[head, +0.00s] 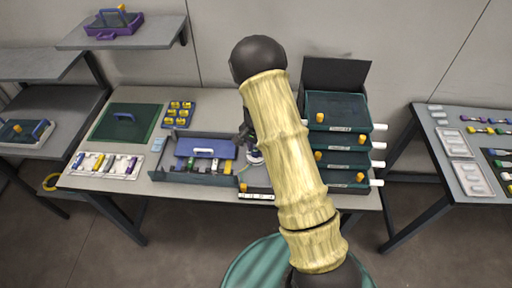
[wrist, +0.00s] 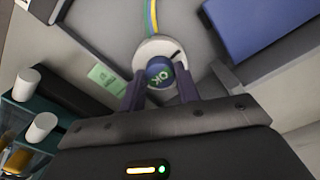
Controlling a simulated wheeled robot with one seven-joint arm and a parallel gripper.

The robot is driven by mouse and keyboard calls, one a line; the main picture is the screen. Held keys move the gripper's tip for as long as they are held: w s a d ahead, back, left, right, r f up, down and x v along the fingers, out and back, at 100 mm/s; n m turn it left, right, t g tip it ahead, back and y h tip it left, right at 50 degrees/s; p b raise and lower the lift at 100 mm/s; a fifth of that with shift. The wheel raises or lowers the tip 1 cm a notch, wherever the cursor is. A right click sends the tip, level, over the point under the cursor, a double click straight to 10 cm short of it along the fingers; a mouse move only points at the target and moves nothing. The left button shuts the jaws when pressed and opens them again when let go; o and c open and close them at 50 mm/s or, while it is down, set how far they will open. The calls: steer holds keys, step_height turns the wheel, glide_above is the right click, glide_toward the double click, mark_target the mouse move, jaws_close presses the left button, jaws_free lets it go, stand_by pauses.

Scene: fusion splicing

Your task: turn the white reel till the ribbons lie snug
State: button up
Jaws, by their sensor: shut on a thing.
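My gripper (wrist: 160,88) is shut on the knob, one dark finger on each side. Coloured ribbons (wrist: 152,15), yellow, green and blue, run from the reel toward the top of the wrist view. Whether they lie snug cannot be told. In the head view, the reel (head: 256,157) is a small pale spot beside my arm, and my arm hides most of the gripper and reel.
A dark tray with a blue lid (head: 203,148) stands just left of the reel. A stack of green drawers (head: 337,140) with yellow knobs and white side handles stands to the right. A green mat (head: 125,122) and a yellow-piece rack (head: 179,113) lie further left.

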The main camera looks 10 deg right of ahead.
steer(key=shift+w+m, duration=0.1)
steer(key=shift+m, duration=0.3)
steer(key=o, duration=1)
steer(key=shift+r, duration=0.1)
step_height(320, 180, up, 17)
steer(key=shift+r+b, duration=0.15)
steer(key=shift+b, duration=0.45)
